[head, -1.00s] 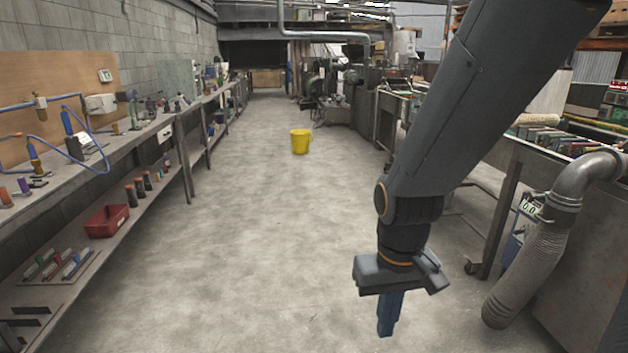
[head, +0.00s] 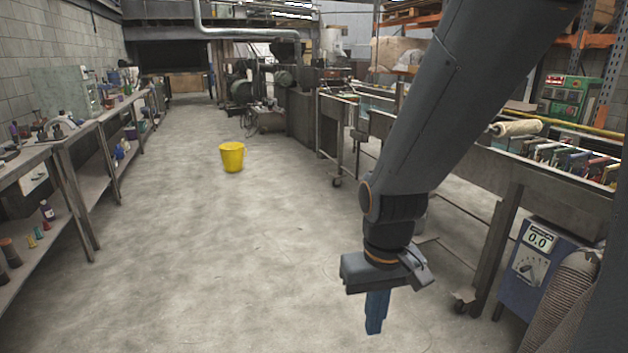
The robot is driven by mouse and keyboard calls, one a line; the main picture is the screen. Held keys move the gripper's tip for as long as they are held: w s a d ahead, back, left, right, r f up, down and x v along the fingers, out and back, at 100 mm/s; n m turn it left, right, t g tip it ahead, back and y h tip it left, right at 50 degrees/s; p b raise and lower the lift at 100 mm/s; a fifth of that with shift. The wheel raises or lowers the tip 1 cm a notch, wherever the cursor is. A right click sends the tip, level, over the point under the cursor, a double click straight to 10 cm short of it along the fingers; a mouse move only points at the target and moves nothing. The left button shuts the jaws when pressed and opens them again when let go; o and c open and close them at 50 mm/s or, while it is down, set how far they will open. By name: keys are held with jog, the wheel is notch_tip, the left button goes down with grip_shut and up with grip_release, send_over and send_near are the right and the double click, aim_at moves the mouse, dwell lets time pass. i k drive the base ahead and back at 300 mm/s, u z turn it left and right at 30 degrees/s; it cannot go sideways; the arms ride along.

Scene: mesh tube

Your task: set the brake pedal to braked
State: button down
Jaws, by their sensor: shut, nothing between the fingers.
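My gripper (head: 374,328) hangs pointing down over the concrete floor, right of the picture's middle. Its blue fingers are together, with nothing between them. No brake pedal can be made out in the head view. A caster (head: 464,304) shows at the foot of a workbench leg on the right, partly beside my gripper, but I cannot make out a pedal on it. Another caster (head: 337,181) is under a bench further back.
A yellow bucket (head: 232,157) stands on the open floor ahead. Shelved benches line the left wall.

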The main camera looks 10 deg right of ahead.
aim_at(454, 296)
jog(key=z, duration=0.8)
jog(key=i, duration=1.45)
jog(key=z, duration=0.9)
jog(key=i, duration=0.3)
jog(key=z, duration=0.3)
